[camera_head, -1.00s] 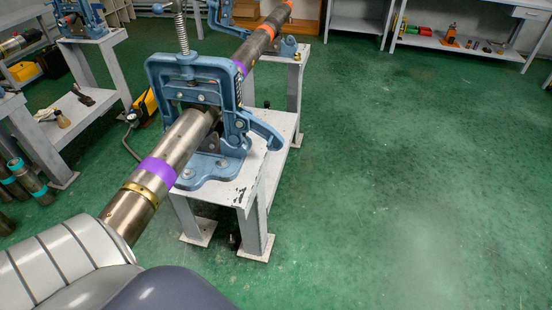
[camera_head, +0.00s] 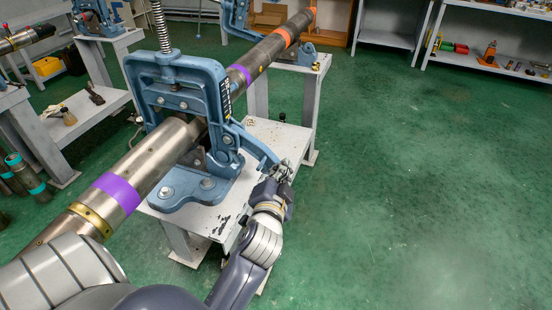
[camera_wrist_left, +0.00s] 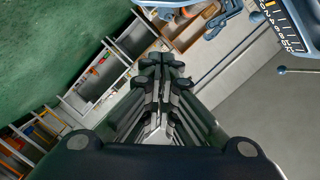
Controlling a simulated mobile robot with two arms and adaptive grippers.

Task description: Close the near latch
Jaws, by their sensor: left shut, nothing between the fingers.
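The near pipe vise (camera_head: 184,95) is a blue frame bolted to a white stand, with a steel pipe (camera_head: 150,165) running through it. Its blue latch (camera_head: 252,145) sticks out from the right side of the frame and slopes down to the right. My left gripper (camera_head: 284,168) is shut and empty, at the outer end of the latch; I cannot tell whether they touch. In the left wrist view its closed fingers (camera_wrist_left: 162,65) point away from the camera, with blue vise parts at upper right. My right gripper is not in view.
The white stand top (camera_head: 205,215) lies below the latch. A second blue vise (camera_head: 240,18) holds the far pipe end. Shelves (camera_head: 480,55) stand at the back right. The green floor (camera_head: 420,190) to the right is clear.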

